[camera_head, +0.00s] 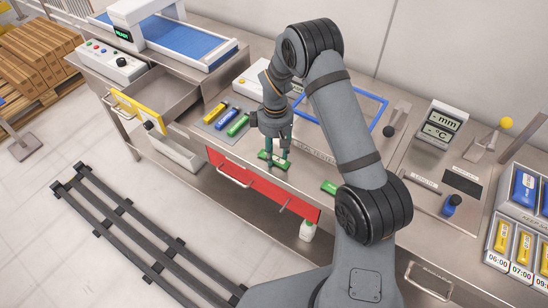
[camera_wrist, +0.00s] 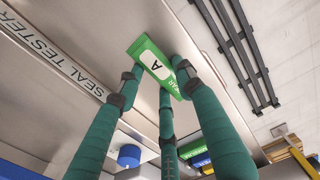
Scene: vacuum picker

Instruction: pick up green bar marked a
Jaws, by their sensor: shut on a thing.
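The green bar (camera_head: 265,155) marked A is in the fingers of my gripper (camera_head: 276,150), near the front edge of the bench above the red drawer. In the wrist view the bar (camera_wrist: 147,52) shows its white label with a black "A". The dark green fingers of my gripper (camera_wrist: 160,82) close around the bar from both sides, with a third finger behind it. My gripper is shut on the bar. Whether the bar touches the bench top is hard to tell.
Another green bar (camera_head: 329,187) lies to the right, its mark unreadable. Yellow (camera_head: 214,114), blue (camera_head: 226,119) and green (camera_head: 238,125) bars lie to the left. The red drawer (camera_head: 270,190) and yellow-fronted drawer (camera_head: 140,112) stick out. A blue frame (camera_head: 372,122) stands behind.

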